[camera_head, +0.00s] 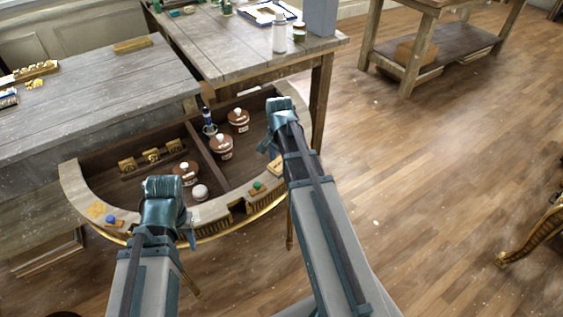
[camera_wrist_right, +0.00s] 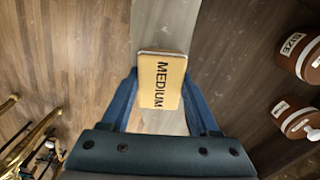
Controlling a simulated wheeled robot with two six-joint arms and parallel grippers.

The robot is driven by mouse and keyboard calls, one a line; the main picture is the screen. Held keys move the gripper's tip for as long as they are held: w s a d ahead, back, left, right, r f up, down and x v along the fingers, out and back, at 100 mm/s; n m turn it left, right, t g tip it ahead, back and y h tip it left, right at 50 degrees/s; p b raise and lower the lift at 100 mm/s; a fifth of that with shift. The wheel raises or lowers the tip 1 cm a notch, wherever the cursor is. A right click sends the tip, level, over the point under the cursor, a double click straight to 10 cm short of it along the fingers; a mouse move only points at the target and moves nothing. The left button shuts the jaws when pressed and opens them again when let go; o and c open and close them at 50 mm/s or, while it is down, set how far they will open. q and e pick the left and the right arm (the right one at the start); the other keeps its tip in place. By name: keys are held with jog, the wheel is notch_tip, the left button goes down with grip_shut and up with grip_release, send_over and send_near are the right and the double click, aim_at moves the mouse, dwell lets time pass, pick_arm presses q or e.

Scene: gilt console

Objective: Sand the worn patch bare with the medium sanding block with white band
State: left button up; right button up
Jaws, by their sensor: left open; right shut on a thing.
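The tan sanding block (camera_wrist_right: 161,82) lettered MEDIUM is between the fingers of my right gripper (camera_wrist_right: 163,100). In the wrist view it is over a pale grey strip, the console rim (camera_wrist_right: 165,25); I cannot tell whether they touch. In the head view the block (camera_head: 275,165) shows in part beside my right arm, at the right end of the console (camera_head: 72,185). An orange-tan patch (camera_head: 96,210) shows on the rim's left part. My left gripper (camera_head: 188,238) is open near the front rim, its fingers mostly hidden by the wrist.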

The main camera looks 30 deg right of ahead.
notch_tip(320, 180, up, 6)
jog(key=p, duration=0.6)
jog(key=shift+w, duration=0.1)
notch_tip(320, 180, up, 3)
jog(key=p, duration=0.3)
jog(key=shift+r, duration=0.1)
dwell(0.4)
